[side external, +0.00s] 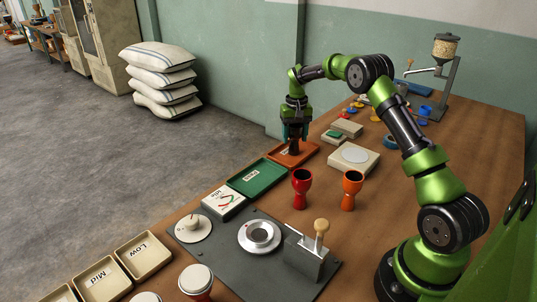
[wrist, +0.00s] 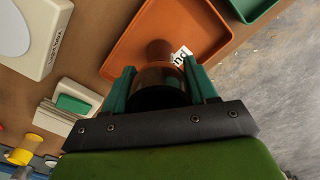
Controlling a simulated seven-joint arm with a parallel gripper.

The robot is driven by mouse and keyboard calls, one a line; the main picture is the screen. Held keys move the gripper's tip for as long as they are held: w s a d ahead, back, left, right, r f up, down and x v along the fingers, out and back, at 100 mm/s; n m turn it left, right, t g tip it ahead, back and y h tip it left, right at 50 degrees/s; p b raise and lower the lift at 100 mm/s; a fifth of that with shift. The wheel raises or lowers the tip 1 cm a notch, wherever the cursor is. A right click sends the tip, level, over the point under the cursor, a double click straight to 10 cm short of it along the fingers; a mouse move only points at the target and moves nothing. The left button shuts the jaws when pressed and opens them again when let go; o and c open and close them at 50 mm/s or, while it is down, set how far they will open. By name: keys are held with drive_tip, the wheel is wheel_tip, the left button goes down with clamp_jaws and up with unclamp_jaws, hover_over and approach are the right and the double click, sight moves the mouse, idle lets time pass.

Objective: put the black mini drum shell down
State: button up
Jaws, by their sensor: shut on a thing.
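The black mini drum shell (side external: 294,147) is upright between the fingers of my gripper (side external: 294,132), over the orange tray (side external: 306,155). In the wrist view my gripper (wrist: 160,82) has its teal fingers shut on the dark shell (wrist: 159,75), one on each side. The shell's narrower part reaches toward the floor of the orange tray (wrist: 133,38), beside a white label that it partly covers. I cannot tell whether its foot touches the tray.
A green tray (side external: 257,177) adjoins the orange tray. A red goblet shell (side external: 301,188) and an orange one (side external: 350,190) stand nearer the camera.

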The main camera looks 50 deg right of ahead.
drive_tip(key=shift+f, duration=0.1)
drive_tip(key=o, duration=1.1)
drive_tip(key=shift+o, duration=0.2)
wheel_tip(320, 180, up, 12)
drive_tip(key=shift+f, duration=0.1)
drive_tip(key=s+a+r+n+t, duration=0.1)
drive_tip(key=s+a+r+t, duration=0.1)
drive_tip(key=s+a+r, duration=0.5)
drive_tip(key=s+a+r+n+t, duration=0.1)
drive_tip(key=s+a+r+t, duration=0.15)
drive_tip(key=a+r, duration=0.55)
drive_tip(key=s+a+f+t+y, duration=0.1)
drive_tip(key=s+a+f, duration=0.2)
drive_tip(key=s+a, duration=0.3)
drive_tip(key=s+a+f+n+t+y, duration=0.1)
drive_tip(key=s+a+f, duration=0.3)
drive_tip(key=s, duration=0.7)
drive_tip(key=a, duration=0.2)
drive_tip(key=shift+a+n+t, duration=0.3)
drive_tip(key=shift+a+t, duration=0.05)
drive_tip(key=shift+a, duration=0.05)
